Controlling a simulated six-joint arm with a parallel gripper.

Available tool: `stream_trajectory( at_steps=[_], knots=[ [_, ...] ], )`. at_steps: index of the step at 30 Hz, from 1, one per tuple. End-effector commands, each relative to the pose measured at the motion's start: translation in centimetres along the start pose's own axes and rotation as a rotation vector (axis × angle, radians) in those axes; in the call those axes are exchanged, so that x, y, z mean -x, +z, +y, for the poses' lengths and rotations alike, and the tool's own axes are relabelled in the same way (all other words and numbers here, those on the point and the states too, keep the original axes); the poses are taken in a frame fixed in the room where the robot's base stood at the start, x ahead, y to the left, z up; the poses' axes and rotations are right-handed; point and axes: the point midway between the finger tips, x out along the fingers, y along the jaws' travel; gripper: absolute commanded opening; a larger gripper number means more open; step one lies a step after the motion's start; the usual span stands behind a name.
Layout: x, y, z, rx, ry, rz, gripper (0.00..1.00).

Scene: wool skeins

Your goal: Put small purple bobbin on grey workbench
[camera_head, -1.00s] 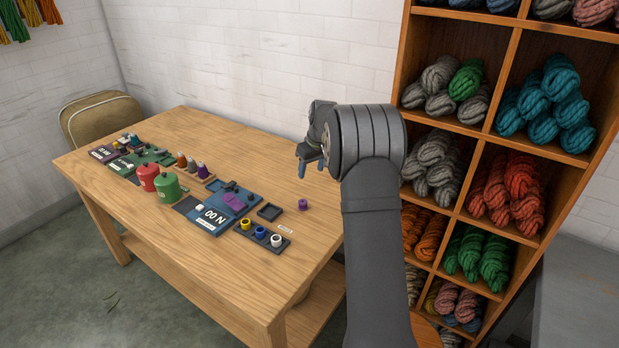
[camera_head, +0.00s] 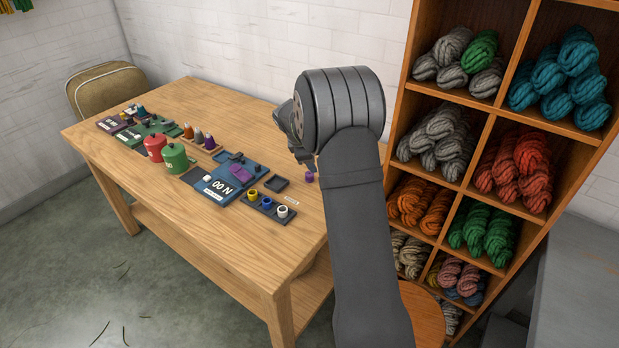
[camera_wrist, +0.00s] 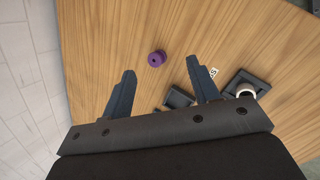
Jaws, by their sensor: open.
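The small purple bobbin (camera_head: 309,178) stands on the wooden table (camera_head: 225,250), near its right end and partly behind my arm. In the wrist view the bobbin (camera_wrist: 156,60) sits just beyond the fingertips, roughly between their lines. My gripper (camera_wrist: 161,70) is open and empty, with its two fingers spread. In the head view my gripper (camera_head: 308,163) is close to the bobbin, largely hidden by my own wrist. A grey flat surface, likely the grey workbench (camera_head: 585,275), shows at the right edge; its visible top is bare.
A tray (camera_head: 267,207) of yellow, blue and white bobbins and a small empty dark tray (camera_head: 279,184) lie near the purple bobbin. Red (camera_head: 153,148) and green (camera_head: 176,158) canisters stand further left. A wooden shelf (camera_head: 480,125) of skeins rises between table and grey surface.

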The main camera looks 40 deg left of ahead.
Motion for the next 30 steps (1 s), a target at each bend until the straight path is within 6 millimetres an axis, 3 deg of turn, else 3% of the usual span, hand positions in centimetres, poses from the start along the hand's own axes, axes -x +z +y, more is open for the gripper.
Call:
stream_trajectory(
  at_steps=[3,6,12,17,30],
  knots=[
    [0.5,-2.2,-1.2,0.391,0.095,-0.09,0.55],
    [1.0,-3.9,-1.8,0.676,0.16,-0.154,0.55],
    [1.7,-6.2,-2.7,1.02,0.233,-0.23,0.55],
    [0.9,-6.5,-2.5,1.083,0.244,-0.245,0.55],
    [-7.2,-5.8,0.1,1.077,0.242,-0.244,0.55]
  ],
)
